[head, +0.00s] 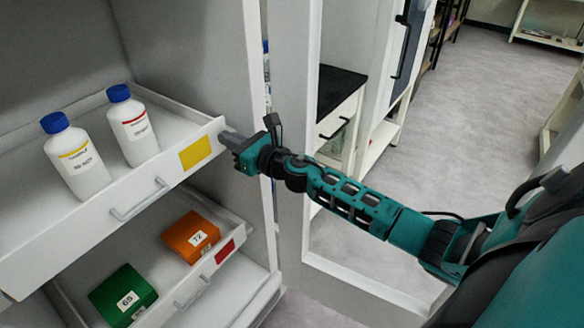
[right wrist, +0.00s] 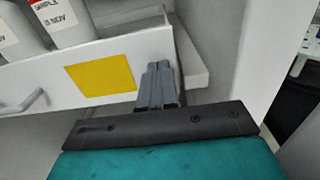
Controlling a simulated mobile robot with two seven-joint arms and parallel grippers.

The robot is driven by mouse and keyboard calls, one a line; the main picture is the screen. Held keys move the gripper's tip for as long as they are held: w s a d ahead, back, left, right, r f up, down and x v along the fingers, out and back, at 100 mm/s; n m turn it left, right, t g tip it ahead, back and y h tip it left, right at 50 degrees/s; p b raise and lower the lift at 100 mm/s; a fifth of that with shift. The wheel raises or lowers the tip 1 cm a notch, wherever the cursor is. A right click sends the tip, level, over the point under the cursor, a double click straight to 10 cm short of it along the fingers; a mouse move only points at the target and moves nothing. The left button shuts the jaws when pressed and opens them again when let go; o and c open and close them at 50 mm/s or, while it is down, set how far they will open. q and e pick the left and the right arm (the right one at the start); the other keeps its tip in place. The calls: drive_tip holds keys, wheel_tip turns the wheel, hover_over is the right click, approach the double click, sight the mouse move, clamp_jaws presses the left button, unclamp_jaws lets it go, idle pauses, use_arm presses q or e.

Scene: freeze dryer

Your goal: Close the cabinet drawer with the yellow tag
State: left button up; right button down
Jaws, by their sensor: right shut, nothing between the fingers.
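The white cabinet drawer (head: 100,213) with the yellow tag (head: 195,152) is pulled out. Its front carries a handle (head: 139,200), and two white bottles with blue caps stand in it. My right gripper (head: 228,138) is shut and empty at the right end of the drawer front, beside the yellow tag. In the right wrist view, the shut fingers (right wrist: 158,84) are just right of the yellow tag (right wrist: 101,74), at or very close to the drawer front. I cannot tell whether they touch it. My left gripper is not in view.
A lower drawer with a red tag (head: 225,251) is also out, holding an orange box (head: 190,237) and a green box (head: 122,296). The cabinet side wall (head: 245,90) stands close to my right gripper. Open floor (head: 470,110) lies to the right.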

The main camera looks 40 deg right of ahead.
drive_tip(key=shift+w+r, duration=0.15)
drive_tip(key=shift+r, duration=0.1)
drive_tip(key=b+v, duration=0.1)
drive_tip(key=v, duration=1.2)
drive_tip(key=shift+f, duration=0.2)
